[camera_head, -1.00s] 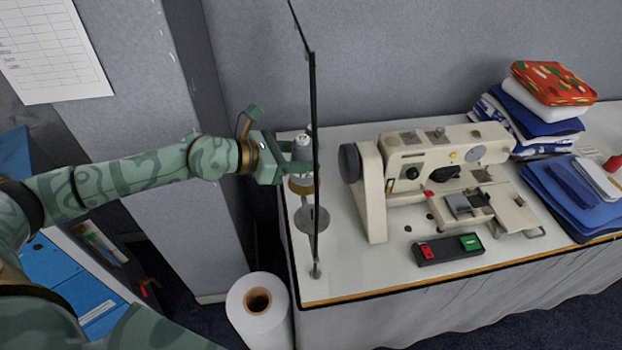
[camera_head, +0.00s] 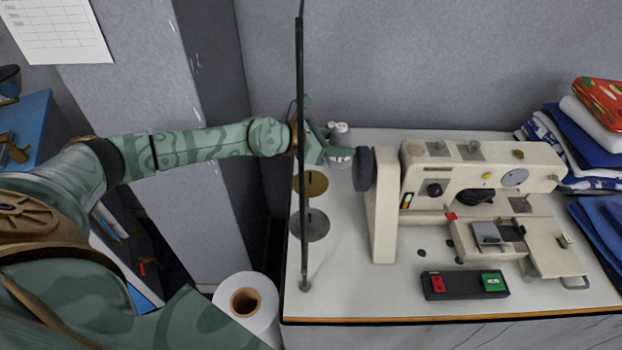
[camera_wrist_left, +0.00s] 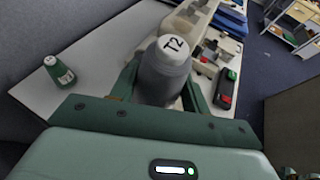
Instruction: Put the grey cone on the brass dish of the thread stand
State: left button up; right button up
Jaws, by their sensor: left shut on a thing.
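My left gripper (camera_head: 335,146) is shut on the grey cone (camera_head: 340,133), a grey body with a white top. In the left wrist view the cone (camera_wrist_left: 165,75) sits upright between the fingers, its top marked "T2". The thread stand's thin dark pole (camera_head: 300,215) crosses in front of my left wrist. Its brass dish (camera_head: 312,184) is below and left of the cone in the head view, bare where it shows. A grey dish (camera_head: 312,226) sits lower on the stand. My right gripper is out of view.
The sewing machine (camera_head: 440,190) stands just right of the held cone, its dark handwheel (camera_head: 364,168) close by. A switch box (camera_head: 465,284) lies in front of the machine.

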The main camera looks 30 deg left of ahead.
pick_arm(q)
jog(key=a+f+b, duration=0.1)
jog(key=a+f, duration=0.1)
jog(key=s+a+f+b, duration=0.1)
jog(key=a+f+b, duration=0.3)
jog(key=shift+s+a+f, duration=0.15)
jog(key=shift+s, duration=0.1)
jog(key=f, duration=0.1)
jog(key=f+b, duration=0.1)
jog(key=f, duration=0.1)
jog(key=shift+s+a+f+b, duration=0.15)
jog(key=shift+a+b, duration=0.15)
jog(key=shift+b, duration=0.1)
jog(key=shift+f, duration=0.15)
jog(key=shift+f, duration=0.15)
jog(key=o, duration=1.1)
